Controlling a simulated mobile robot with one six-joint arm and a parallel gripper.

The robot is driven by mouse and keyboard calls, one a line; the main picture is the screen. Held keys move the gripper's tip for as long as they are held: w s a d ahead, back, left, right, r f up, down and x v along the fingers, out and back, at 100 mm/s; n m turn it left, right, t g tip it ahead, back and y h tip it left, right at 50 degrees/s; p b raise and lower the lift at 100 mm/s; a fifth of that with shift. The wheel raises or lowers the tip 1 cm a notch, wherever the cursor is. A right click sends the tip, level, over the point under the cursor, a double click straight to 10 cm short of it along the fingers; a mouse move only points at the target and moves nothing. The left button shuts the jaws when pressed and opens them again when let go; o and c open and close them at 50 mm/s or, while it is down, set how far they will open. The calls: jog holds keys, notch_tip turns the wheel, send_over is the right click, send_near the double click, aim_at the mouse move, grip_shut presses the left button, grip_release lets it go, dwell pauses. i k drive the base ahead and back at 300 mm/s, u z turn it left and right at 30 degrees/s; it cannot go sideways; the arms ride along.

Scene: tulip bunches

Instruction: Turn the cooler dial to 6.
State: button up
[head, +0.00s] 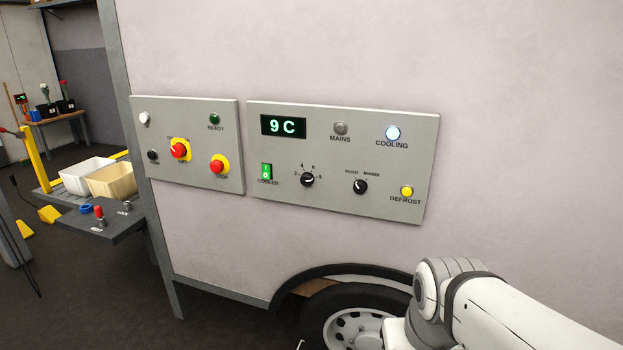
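The cooler dial (307,180) is a small black knob on the right-hand grey control panel (260,195), with the numbers 2, 4, 6 and 8 around its upper side. Its pale pointer mark seems to lie toward the right, near the 8, but it is too small to read surely. The green cooler switch (266,171) is lit to the dial's left. The display (283,126) above reads 9 C. The cooling lamp (392,133) glows bluish white.
A second selector knob (360,186) sits right of the dial, with a yellow defrost button (406,191) beyond. The left panel (200,165) carries red knobs. A wheel (355,318) and its arch are below. A small shelf (110,225) stands out at left.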

aim_at(306, 180)
jog(key=i, duration=0.85)
jog(key=u, duration=0.05)
